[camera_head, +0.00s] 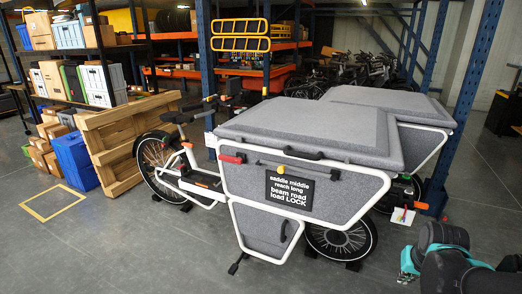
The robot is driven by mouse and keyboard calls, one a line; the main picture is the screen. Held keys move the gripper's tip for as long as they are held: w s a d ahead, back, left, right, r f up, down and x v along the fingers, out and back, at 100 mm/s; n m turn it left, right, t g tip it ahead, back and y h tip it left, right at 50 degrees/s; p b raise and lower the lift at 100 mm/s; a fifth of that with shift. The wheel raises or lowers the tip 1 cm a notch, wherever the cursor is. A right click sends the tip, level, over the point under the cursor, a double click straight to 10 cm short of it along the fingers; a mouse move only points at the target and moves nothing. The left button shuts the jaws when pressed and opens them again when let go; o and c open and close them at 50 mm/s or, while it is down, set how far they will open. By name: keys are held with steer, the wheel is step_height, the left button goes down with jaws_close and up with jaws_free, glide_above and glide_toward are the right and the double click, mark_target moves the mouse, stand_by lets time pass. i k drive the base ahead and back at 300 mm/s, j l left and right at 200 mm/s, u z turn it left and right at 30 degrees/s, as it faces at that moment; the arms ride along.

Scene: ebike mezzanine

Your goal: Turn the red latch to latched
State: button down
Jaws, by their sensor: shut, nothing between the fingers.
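The red latch (232,158) is a small red handle at the upper left corner of the grey cargo box (230,187), on its white frame just below the lid. It lies roughly level along the frame. At this size I cannot tell whether it is latched. The grey lid (310,124) lies down on the box. A black handle (303,153) and a small yellow knob (254,169) are on the front, to the right of the latch. My black and teal arm shows at the lower right, well apart from the latch.
The cargo bike's rear wheel (155,166) and front wheel (341,238) stand on the grey floor. A wooden pallet (112,140) and blue crate (75,160) are at left. A second cargo box (422,143) stands behind. The floor in front is clear.

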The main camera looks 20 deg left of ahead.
mark_target(239, 161)
steer(key=u, duration=1.3)
steer(key=i+j+u, duration=0.15)
steer(key=j, duration=0.2)
steer(key=i+j+u, duration=0.15)
steer(key=i+j, duration=0.05)
steer(key=j, duration=0.1)
